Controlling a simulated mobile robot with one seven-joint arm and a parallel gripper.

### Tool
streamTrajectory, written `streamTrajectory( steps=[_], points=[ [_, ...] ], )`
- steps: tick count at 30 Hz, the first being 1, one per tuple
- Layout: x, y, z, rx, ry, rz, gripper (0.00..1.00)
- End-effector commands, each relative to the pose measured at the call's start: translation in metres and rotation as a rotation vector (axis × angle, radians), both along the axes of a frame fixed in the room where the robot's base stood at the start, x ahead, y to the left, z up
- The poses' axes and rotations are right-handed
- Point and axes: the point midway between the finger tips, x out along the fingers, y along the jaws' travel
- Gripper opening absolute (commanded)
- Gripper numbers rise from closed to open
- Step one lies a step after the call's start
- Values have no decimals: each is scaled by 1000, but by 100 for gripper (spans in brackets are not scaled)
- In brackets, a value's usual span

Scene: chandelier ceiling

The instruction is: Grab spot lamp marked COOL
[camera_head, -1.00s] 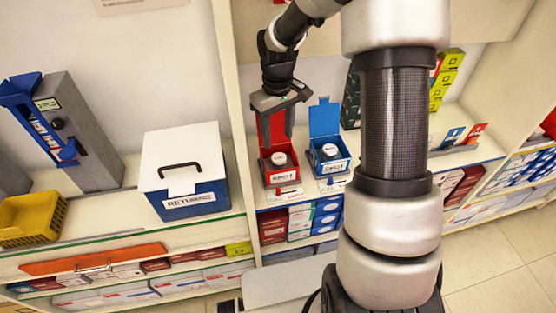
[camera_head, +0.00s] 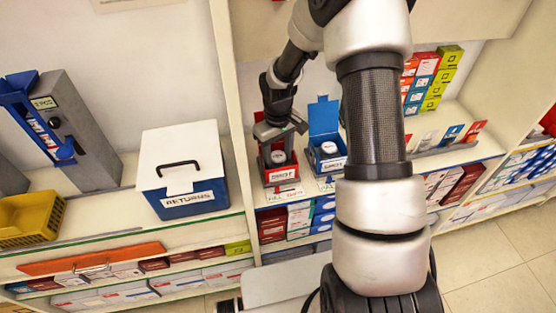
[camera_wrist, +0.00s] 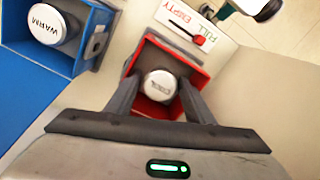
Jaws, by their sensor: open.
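The spot lamp marked COOL (camera_wrist: 160,85) is a round white-topped lamp standing in an open red box (camera_wrist: 150,57). In the head view the lamp (camera_head: 278,157) shows in the red box (camera_head: 287,175), just below my gripper (camera_head: 277,143). In the wrist view my gripper (camera_wrist: 159,90) is open, with one finger on each side of the lamp, both reaching into the box. Contact between fingers and lamp cannot be told. A second lamp, marked WARM (camera_wrist: 47,28), stands in the open blue box (camera_wrist: 97,20) to the left.
In the head view a shelf upright (camera_head: 232,100) stands close left of my gripper. Beyond it are a white-lidded blue RETURNS box (camera_head: 190,199) and a yellow basket (camera_head: 30,221). A small FULL/EMPTY slider label (camera_wrist: 187,27) lies by the red box. Stacked cartons (camera_head: 438,92) stand right.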

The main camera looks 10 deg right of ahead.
Motion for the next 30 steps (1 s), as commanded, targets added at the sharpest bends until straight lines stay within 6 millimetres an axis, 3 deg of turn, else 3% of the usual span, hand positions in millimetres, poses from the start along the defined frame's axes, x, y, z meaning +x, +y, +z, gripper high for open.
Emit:
streamTrajectory(
  steps=[2, 8, 17, 30],
  points=[
    [0, 0, 0, 0, 0, 0, 46],
    [0, 0, 1, 0, 0, 0, 15],
    [1, 0, 8, 0, -2, -1, 15],
    [1, 0, 87, 0, -3, -1, 15]
  ],
)
